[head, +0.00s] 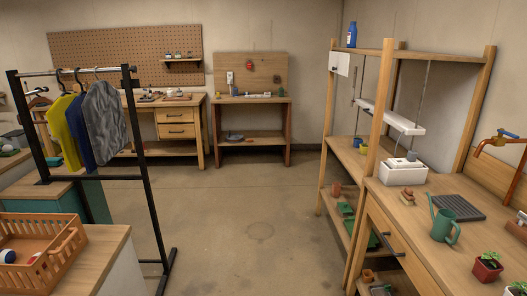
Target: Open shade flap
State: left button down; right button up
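A wooden potting bench (430,215) with a tall post frame and a top shelf stands at the right. A small white panel (340,64) hangs at the left end of the top shelf, with a small dark mark on it; it may be the shade flap, but I cannot tell for sure. It looks upright and flat. A long white bar (391,117) hangs tilted on cords below the shelf. Neither of my grippers is in view.
On the bench are a green watering can (444,219), a dark tray (458,207), a white box (403,173) and a potted plant (487,268). A blue bottle (351,35) stands on the top shelf. A clothes rack (150,180) stands left. The middle floor is clear.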

aim_at(338, 61)
jog(key=i+z, duration=0.15)
jog(key=i, duration=0.3)
jog(key=i+j+z, duration=0.15)
jog(key=i, duration=0.3)
jog(key=i+j+z, duration=0.15)
jog(key=i, duration=0.3)
jog(key=i+j+z, duration=0.15)
jog(key=i, duration=0.3)
